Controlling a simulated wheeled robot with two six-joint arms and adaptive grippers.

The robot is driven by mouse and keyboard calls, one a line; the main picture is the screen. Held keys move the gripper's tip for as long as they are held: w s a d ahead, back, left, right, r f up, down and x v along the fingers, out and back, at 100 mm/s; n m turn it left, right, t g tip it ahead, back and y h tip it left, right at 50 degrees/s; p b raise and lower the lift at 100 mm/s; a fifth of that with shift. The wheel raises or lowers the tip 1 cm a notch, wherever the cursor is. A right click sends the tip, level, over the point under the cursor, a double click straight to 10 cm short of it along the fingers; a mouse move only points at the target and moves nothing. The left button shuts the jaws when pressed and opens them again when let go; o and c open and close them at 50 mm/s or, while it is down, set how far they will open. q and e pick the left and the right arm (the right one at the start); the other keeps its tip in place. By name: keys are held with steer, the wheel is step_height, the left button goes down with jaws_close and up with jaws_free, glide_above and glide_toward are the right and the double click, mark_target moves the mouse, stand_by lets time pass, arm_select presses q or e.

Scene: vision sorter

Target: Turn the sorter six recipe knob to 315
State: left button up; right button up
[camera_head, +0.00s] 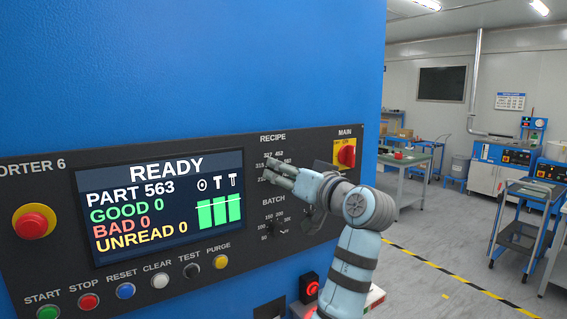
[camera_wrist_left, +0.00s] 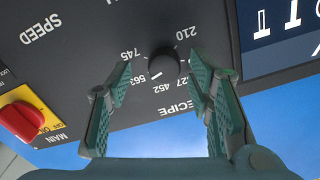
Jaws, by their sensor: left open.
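The recipe knob (camera_wrist_left: 164,62) is a small round black knob on the dark sorter panel (camera_head: 40,275). A white mark on its edge points between the 452 and 563 labels. In the left wrist view the panel appears upside down, and the 315 label is hidden behind a finger. My left gripper (camera_head: 273,172) is open in front of the recipe dial, and its fingers hide the knob in the head view. In the left wrist view my left gripper (camera_wrist_left: 162,66) has one green finger on each side of the knob, apart from it. My right gripper is not in view.
The display (camera_head: 160,205) reads READY, left of the dial. A batch dial (camera_head: 273,229) sits below, and a red main switch (camera_head: 346,154) on yellow at upper right. A red stop button (camera_head: 34,222) is far left. Several push buttons line the lower edge.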

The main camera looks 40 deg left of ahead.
arm_select(q)
steer(key=shift+w+a, duration=0.1)
steer(key=shift+a, duration=0.55)
steer(key=shift+s+d+r, duration=0.15)
steer(key=shift+s, duration=0.1)
steer(key=shift+c, duration=0.3)
steer(key=shift+w, duration=0.1)
jaws_close()
